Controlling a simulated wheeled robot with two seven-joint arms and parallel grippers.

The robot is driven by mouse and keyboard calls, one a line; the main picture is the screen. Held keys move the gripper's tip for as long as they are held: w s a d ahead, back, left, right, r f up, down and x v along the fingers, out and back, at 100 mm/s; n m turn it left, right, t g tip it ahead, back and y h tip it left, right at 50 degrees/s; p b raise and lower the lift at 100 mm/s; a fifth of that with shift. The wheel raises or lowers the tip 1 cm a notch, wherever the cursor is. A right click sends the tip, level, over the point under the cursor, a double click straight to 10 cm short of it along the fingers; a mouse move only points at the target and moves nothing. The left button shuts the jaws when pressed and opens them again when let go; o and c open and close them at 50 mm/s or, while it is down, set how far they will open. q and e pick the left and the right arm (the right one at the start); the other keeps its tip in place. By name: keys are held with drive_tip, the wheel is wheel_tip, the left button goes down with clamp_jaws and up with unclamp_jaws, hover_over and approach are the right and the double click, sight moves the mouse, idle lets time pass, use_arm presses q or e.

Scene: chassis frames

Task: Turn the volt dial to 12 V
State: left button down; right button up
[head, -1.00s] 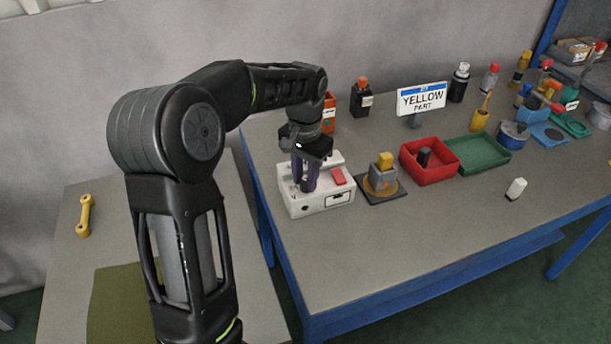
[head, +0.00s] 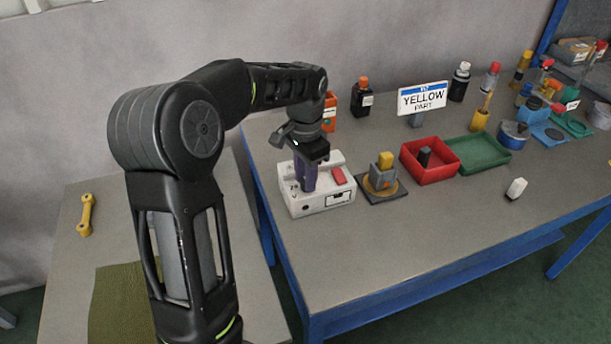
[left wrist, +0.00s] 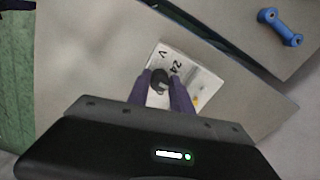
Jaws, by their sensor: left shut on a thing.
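The white power box (head: 318,200) stands on the grey bench, with a red block or switch (head: 338,176) on its top right. My left gripper (head: 304,183) points down at the box's top left, its purple fingers close together. In the left wrist view the fingers (left wrist: 160,90) are shut on the dark round volt dial (left wrist: 158,84). Beside the dial, the box top (left wrist: 186,58) carries the marks "V" and "24". The dial's pointer and the 12 V mark cannot be made out. My right gripper is not in view.
Right of the box is a dark plate (head: 372,198) with a grey and yellow part on it. A red tray (head: 440,176) and a green tray (head: 488,160) lie beyond. An orange bottle (head: 329,112) stands behind the box. The bench front is clear.

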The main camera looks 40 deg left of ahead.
use_arm(q)
drive_tip(key=c, duration=1.1)
unclamp_jaws()
drive_tip(key=shift+c, duration=0.2)
drive_tip(key=shift+r, duration=0.1)
wheel_tip(320, 180, up, 8)
drive_tip(key=shift+f, duration=0.2)
